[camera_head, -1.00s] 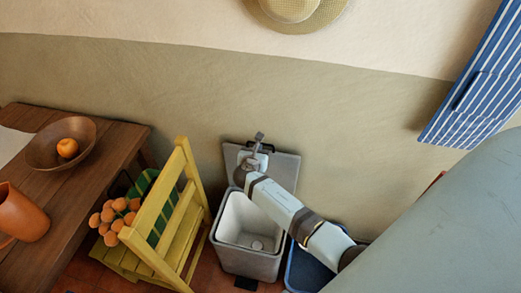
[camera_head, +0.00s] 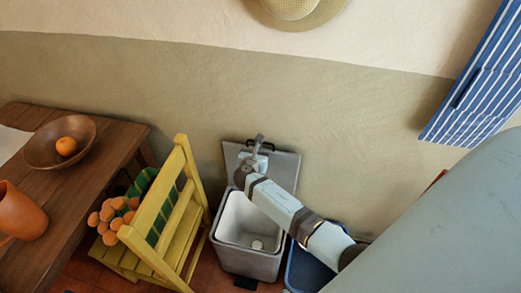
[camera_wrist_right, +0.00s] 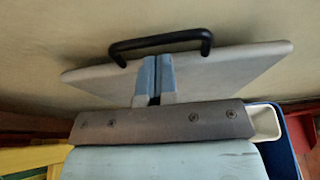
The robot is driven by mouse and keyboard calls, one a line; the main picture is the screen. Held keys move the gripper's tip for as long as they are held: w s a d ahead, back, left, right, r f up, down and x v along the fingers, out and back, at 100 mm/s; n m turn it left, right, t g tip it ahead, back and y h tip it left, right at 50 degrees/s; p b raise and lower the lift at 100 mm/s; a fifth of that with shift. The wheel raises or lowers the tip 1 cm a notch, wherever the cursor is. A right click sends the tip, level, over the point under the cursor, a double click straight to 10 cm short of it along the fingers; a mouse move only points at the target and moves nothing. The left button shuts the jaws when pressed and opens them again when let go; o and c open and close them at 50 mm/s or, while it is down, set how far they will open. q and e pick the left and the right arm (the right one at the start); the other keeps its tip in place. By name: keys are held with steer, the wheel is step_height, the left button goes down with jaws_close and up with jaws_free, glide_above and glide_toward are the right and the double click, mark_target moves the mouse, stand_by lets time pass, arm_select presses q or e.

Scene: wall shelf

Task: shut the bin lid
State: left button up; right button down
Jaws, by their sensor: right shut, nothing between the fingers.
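The grey bin (camera_head: 247,261) stands on the floor by the wall with its white inside showing and a small pale object at the bottom. Its grey lid (camera_head: 284,166) is raised, standing up at the back against the wall side. A black handle shows on the lid's top edge in the wrist view (camera_wrist_right: 160,42). My right gripper (camera_head: 260,142) is in front of the lid, near its handle. In the wrist view its two blue-grey fingers (camera_wrist_right: 155,80) are together and empty, just below the handle; whether they touch the lid I cannot tell. My left gripper is not in view.
A yellow chair (camera_head: 165,215) with orange balls stands close left of the bin. A wooden table (camera_head: 95,165) with a bowl (camera_head: 42,150) is further left. A blue container (camera_head: 305,272) stands right of the bin. A striped blue cloth (camera_head: 480,90) hangs at the upper right.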

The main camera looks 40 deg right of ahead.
steer(key=shift+f, duration=0.3)
steer(key=shift+s+a, duration=0.15)
stand_by(0.5)
steer(key=shift+s+a+f+p, duration=0.1)
steer(key=shift+s+a+p, duration=0.5)
steer(key=shift+s+a, duration=0.4)
steer(key=shift+s+a+f+p, duration=0.1)
steer(key=shift+s+a+p, duration=0.45)
steer(key=shift+s+a, duration=0.45)
step_height(320, 180, up, 10)
steer(key=p, duration=1)
steer(key=shift+w+a, duration=0.15)
steer(key=shift+w, duration=0.05)
stand_by(1.1)
